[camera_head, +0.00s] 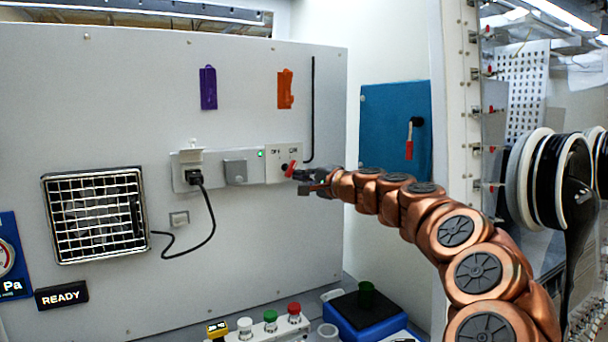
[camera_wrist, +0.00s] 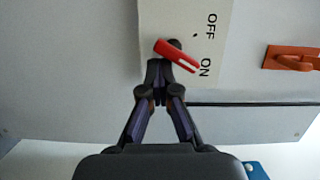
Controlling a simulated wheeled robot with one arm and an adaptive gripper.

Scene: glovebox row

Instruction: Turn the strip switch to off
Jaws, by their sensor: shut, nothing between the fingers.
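The strip switch is a red lever (camera_wrist: 178,55) on a white plate (camera_wrist: 185,15) marked OFF and ON in the wrist view. One end of the lever lies close to the ON mark, and the OFF mark is farther up. In the head view the red lever (camera_head: 290,168) sits at the right end of the wall strip (camera_head: 219,172). My gripper (camera_head: 303,177) is just right of it, in front of the plate. In the wrist view my gripper (camera_wrist: 159,72) is shut and empty, its tips close below the lever. I cannot tell whether they touch.
A black plug (camera_head: 194,177) with a cord is in the strip's left part, and a green light (camera_head: 260,154) shows beside the switch plate. An orange tag (camera_head: 285,90) hangs above. A blue panel (camera_head: 390,130) with a red-handled lever is to the right.

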